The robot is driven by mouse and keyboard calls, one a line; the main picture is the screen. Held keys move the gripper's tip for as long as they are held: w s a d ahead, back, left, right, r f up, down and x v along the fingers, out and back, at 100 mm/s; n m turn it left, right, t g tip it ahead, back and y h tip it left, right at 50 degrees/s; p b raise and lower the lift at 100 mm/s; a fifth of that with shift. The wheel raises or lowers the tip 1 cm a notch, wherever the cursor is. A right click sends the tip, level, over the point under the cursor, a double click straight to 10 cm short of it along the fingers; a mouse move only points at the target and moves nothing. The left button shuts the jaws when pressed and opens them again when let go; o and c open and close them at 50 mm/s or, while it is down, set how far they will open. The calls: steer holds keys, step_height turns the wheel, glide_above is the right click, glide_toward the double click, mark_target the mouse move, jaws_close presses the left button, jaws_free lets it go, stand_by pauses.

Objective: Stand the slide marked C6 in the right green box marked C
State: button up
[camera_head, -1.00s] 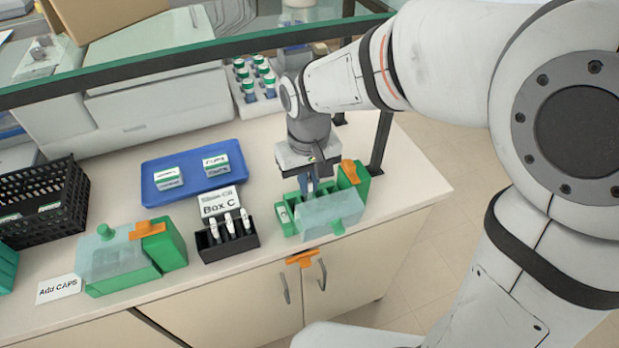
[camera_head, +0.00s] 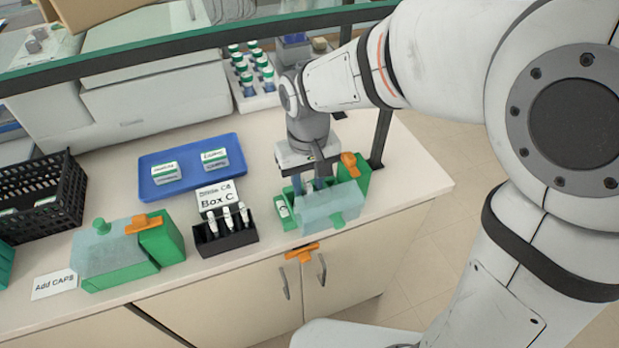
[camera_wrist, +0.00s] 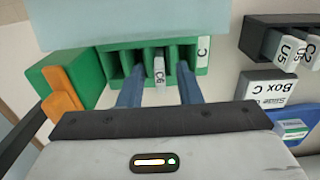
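The slide marked C6 (camera_wrist: 160,72) stands upright in a slot of the green box marked C (camera_wrist: 203,62), about midway along its row of slots. In the head view, this box (camera_head: 284,210) is the right one, with a translucent lid part (camera_head: 330,208) in front. My gripper (camera_wrist: 159,88) is open, with one blue finger on each side of the slide and gaps between. In the head view, my gripper (camera_head: 309,186) points down into the box; the slide cannot be made out there.
A black rack (camera_head: 228,238) with several white-topped slides stands left of the box, beside the Box C sign (camera_head: 219,200). A left green box (camera_head: 107,262), a blue tray (camera_head: 190,182) and a black basket (camera_head: 62,218) are farther left.

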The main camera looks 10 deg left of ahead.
steer(key=shift+r, duration=0.1)
step_height(320, 180, up, 8)
steer(key=p, duration=0.6)
stand_by(0.7)
